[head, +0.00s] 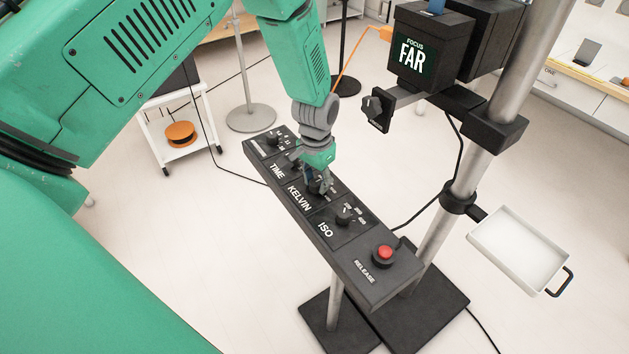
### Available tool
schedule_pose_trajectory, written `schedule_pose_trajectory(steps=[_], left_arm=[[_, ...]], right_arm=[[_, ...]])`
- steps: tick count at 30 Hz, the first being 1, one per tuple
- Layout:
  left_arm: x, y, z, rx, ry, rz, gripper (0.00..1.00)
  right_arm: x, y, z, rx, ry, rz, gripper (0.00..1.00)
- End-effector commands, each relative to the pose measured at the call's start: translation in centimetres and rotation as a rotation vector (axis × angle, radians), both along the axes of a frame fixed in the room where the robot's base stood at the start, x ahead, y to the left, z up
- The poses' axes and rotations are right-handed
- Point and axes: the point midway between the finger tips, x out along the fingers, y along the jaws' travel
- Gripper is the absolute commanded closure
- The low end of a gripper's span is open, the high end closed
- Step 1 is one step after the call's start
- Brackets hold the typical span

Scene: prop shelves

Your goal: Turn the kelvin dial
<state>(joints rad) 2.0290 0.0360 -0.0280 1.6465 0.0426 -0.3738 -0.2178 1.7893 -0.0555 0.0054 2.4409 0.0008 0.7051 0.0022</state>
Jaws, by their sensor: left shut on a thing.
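A long black control panel (309,229) stands on a post in the middle of the head view. Its white labels read TIME, KELVIN and ISO, with RELEASE at the near end. My left gripper (322,187) comes down from above onto the dial beside the KELVIN label (299,198). It is shut on the kelvin dial, and its fingers hide most of that dial, so I cannot read its setting. The ISO dial (344,217) is uncovered, nearer to me. My right gripper is not in view.
A red release button (384,252) sits at the panel's near end. Right of it, a metal pole (448,196) carries a black box marked FOCUS FAR (413,54), a side knob (376,109) and a white tray (520,249). A white cart (177,137) stands back left.

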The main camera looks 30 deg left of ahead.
Motion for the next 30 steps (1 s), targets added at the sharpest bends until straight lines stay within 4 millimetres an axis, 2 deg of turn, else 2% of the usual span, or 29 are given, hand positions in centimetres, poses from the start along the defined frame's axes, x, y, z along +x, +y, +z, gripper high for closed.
schedule_pose_trajectory(steps=[1,11,30], left_arm=[[-0.5,0.6,-0.4,0.009,0.013,0.003,1.00],[-0.7,0.5,-0.4,0.004,0.016,0.072,1.00],[-0.9,0.3,-0.5,0.007,0.024,0.539,1.00]], right_arm=[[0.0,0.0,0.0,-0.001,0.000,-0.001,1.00],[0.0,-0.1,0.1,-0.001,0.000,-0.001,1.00],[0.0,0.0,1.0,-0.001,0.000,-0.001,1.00]])
